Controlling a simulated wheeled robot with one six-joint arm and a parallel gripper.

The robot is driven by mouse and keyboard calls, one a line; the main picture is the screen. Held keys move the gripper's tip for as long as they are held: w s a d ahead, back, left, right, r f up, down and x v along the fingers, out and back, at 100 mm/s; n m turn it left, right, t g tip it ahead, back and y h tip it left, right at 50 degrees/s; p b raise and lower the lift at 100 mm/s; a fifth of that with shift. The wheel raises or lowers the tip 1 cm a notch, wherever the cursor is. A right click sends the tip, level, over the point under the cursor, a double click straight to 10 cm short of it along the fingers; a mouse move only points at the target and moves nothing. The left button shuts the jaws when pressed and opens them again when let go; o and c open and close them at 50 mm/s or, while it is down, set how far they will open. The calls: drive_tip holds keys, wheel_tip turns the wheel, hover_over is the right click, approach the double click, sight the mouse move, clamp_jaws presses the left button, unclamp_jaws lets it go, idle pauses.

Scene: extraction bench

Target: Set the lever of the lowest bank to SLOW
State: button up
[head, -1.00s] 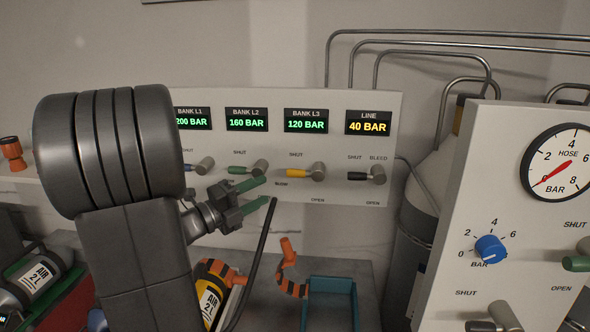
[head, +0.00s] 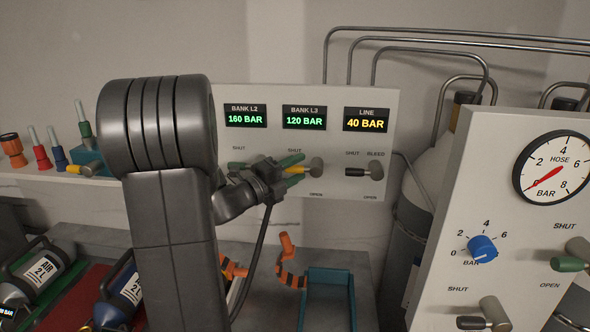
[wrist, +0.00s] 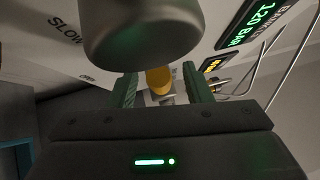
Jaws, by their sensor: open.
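The BANK L3 display (head: 304,117) reads 120 BAR, lower than BANK L2 (head: 245,115) at 160 BAR. Below it is the yellow lever (head: 294,171) on a grey hub (head: 316,167), pointing left. SHUT is printed above it and OPEN below. My gripper (head: 292,170) is at this lever, its green fingers open. In the wrist view the yellow lever (wrist: 159,79) sits between the two fingers (wrist: 162,90), with a visible gap to each. The grey hub (wrist: 143,32) fills the top, and the word SLOW (wrist: 65,30) is on the panel to the left.
The LINE lever (head: 364,172) is close on the right, under the 40 BAR display (head: 366,120). Below are a blue tray (head: 330,275) and an orange-and-black hose piece (head: 290,262). My arm hides the BANK L1 part. A gauge panel (head: 505,215) stands right.

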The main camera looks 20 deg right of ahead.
clamp_jaws()
drive_tip(key=shift+f+b, duration=0.2)
drive_tip(key=shift+b, duration=0.15)
drive_tip(key=f+n+b, duration=0.1)
drive_tip(key=b, duration=0.2)
drive_tip(key=shift+t+h, duration=0.3)
drive_tip(key=shift+h, duration=0.1)
drive_tip(key=n+t+b, duration=0.1)
drive_tip(key=b, duration=0.2)
drive_tip(key=f+n+t+h+b, duration=0.1)
drive_tip(key=n+b, duration=0.1)
drive_tip(key=b, duration=0.2)
drive_tip(key=n+t+h+b, duration=0.1)
drive_tip(key=b, duration=0.2)
drive_tip(key=shift+s+d+f+n, duration=0.2)
drive_tip(key=shift+d+f+n, duration=0.1)
drive_tip(key=shift+f+n, duration=0.1)
drive_tip(key=shift+r+b, duration=0.15)
drive_tip(key=shift+b, duration=0.25)
